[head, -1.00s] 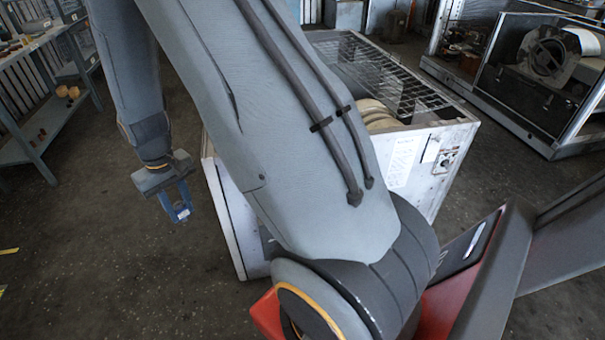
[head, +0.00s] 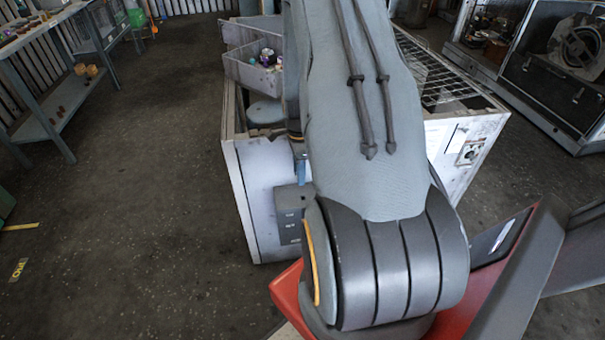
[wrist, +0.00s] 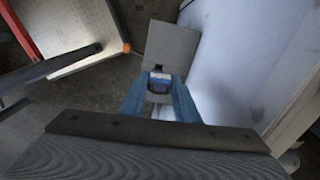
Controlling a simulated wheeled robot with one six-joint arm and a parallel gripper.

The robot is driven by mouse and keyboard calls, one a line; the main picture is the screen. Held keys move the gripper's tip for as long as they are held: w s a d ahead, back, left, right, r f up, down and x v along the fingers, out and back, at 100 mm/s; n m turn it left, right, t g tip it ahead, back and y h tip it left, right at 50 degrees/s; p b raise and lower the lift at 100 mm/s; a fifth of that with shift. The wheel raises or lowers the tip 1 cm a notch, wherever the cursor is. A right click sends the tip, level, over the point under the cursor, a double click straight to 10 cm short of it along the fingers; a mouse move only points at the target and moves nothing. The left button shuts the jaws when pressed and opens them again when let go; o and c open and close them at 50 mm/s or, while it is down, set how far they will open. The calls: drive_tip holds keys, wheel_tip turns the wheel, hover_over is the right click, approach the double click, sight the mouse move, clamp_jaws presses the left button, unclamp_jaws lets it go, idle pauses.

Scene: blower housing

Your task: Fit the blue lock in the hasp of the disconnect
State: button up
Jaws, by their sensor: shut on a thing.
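My gripper (wrist: 160,88) is shut on the blue lock (wrist: 159,84), which sits between the two blue fingertips in the wrist view. The grey disconnect box (wrist: 172,45) lies just beyond the lock there, with a small dark spot at its near edge. In the head view my gripper (head: 301,172) points down over the top of the disconnect (head: 290,222), which is on the front of the white housing. The lock is not distinct in the head view. My arm and fingers hide the hasp, and I cannot tell whether the lock touches it.
The white blower housing (head: 263,180) stands behind and beside the disconnect. Grey bins (head: 250,75) of small parts sit on its far left. A shelf (head: 40,125) stands at far left, a dark machine (head: 560,75) at far right. The floor (head: 140,190) to the left is clear.

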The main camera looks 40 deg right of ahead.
drive_tip(key=shift+s+d+f+m, duration=0.3)
drive_tip(key=shift+d+f+m, duration=0.1)
drive_tip(key=shift+d+m, duration=0.15)
drive_tip(key=shift+f+b, duration=1.85)
drive_tip(key=shift+f, duration=0.95)
drive_tip(key=shift+a+f+b, duration=0.15)
drive_tip(key=shift+f+b, duration=0.6)
drive_tip(key=shift+f, duration=0.75)
drive_tip(key=o, duration=0.9)
drive_tip(key=shift+o, duration=0.2)
drive_tip(key=shift+r+b, duration=0.5)
drive_tip(key=shift+r, duration=3.4)
drive_tip(key=shift+w, duration=0.1)
